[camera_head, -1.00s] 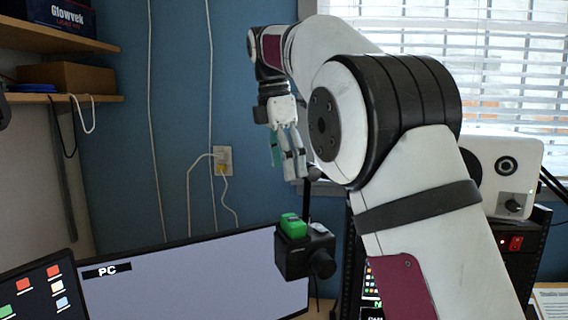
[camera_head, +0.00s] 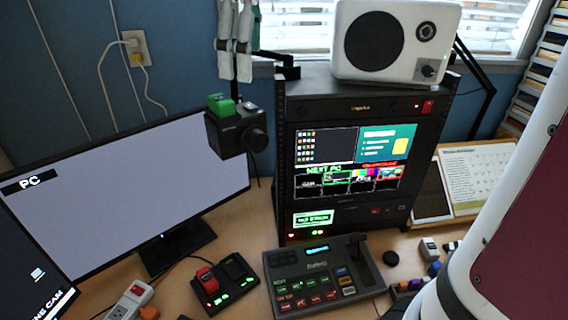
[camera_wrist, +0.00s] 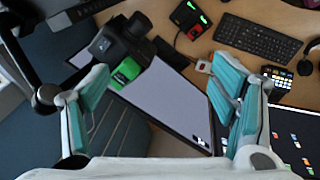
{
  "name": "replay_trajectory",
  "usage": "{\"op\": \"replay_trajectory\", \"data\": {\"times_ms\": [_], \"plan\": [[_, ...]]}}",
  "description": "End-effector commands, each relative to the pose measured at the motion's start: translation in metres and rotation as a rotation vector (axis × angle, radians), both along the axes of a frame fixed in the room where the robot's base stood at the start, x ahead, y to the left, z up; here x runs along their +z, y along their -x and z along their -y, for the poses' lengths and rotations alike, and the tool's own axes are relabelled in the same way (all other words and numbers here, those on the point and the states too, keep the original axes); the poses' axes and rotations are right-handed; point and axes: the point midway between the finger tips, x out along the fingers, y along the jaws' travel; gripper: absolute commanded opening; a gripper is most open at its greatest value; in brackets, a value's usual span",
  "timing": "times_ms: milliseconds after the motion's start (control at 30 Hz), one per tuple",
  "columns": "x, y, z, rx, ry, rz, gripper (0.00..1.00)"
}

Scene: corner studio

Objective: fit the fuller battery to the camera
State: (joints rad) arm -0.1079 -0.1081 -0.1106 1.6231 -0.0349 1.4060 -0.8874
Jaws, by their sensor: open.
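The black camera (camera_head: 240,134) is held up on a dark arm in front of the monitor's right edge. A green battery (camera_head: 221,106) sits on its top. Camera (camera_wrist: 120,40) and green battery (camera_wrist: 126,72) also show in the wrist view, left of centre. My gripper (camera_head: 236,72) appears just above the camera in the head view. In the wrist view my gripper (camera_wrist: 160,78) is open and empty, its teal-padded fingers wide apart. A charger (camera_head: 226,284) with green lights stands on the desk. A red battery (camera_head: 206,278) is in its left bay; the right bay looks empty.
A monitor (camera_head: 130,215) stands left of the camera. A rack with screens (camera_head: 350,205) stands close on its right, with a white speaker (camera_head: 395,42) on top. A switcher panel (camera_head: 322,276) and a power strip (camera_head: 130,300) lie on the desk.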

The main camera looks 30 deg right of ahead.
Motion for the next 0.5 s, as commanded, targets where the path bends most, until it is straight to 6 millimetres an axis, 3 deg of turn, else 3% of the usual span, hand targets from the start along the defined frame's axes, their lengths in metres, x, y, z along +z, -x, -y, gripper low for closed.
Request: {"op": "replay_trajectory", "data": {"times_ms": [33,200,500], "plan": [[-0.006,0.019,0.0,-0.065,-0.023,0.023,0.79],[-0.038,0.071,-0.002,-0.301,-0.106,0.092,0.79],[-0.114,0.152,-0.008,-0.683,-0.252,0.199,0.79]]}}
